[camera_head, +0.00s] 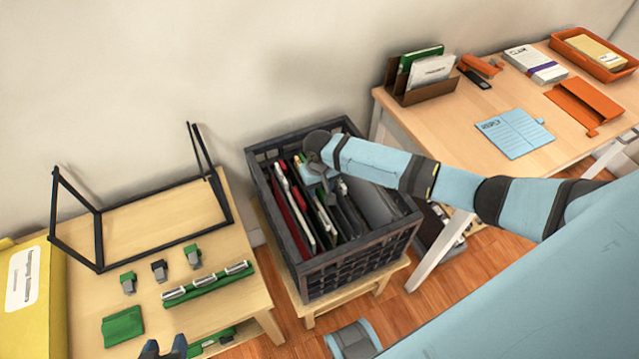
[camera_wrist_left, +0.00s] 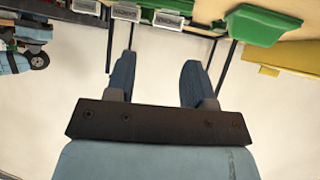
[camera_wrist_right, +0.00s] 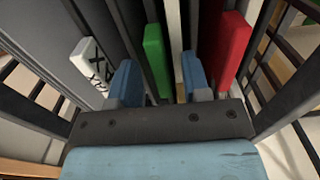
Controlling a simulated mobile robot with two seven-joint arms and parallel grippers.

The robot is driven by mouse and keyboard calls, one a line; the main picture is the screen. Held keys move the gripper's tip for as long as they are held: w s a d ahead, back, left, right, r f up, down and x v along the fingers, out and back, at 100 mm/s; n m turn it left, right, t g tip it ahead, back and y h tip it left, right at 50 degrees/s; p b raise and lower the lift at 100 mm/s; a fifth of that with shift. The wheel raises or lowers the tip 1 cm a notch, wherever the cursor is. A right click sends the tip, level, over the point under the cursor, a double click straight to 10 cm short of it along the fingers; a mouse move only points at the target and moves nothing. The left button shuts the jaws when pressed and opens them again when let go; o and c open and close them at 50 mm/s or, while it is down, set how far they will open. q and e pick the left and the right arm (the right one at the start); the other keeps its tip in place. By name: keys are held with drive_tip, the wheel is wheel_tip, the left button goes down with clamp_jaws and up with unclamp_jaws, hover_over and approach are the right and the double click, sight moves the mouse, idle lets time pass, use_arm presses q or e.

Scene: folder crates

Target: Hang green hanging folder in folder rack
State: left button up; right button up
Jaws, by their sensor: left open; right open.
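The folder rack (camera_head: 101,240) is a black wire frame on the left table. A dark crate (camera_head: 335,268) on a low stand holds several upright folders. My right gripper (camera_head: 320,170) is down at the crate's top, partly hidden by its arm. In the right wrist view the open right gripper (camera_wrist_right: 158,66) has a green folder edge (camera_wrist_right: 154,50) between or just beyond its fingers; contact cannot be told. A green strip with white tabs (camera_head: 207,285) lies at the left table's front. My left gripper (camera_head: 165,348) is open and empty near that table's front edge; its fingers show in the left wrist view (camera_wrist_left: 158,65).
Small clips (camera_head: 160,271) and a green piece (camera_head: 122,326) lie before the rack. A yellow box (camera_head: 32,300) is at far left. A red folder (camera_wrist_right: 232,50) and white folder (camera_wrist_right: 90,60) flank the right gripper. The right desk (camera_head: 440,120) holds papers and trays.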

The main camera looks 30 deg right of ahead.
clamp_jaws()
drive_tip(key=c, duration=0.8)
unclamp_jaws()
clamp_jaws()
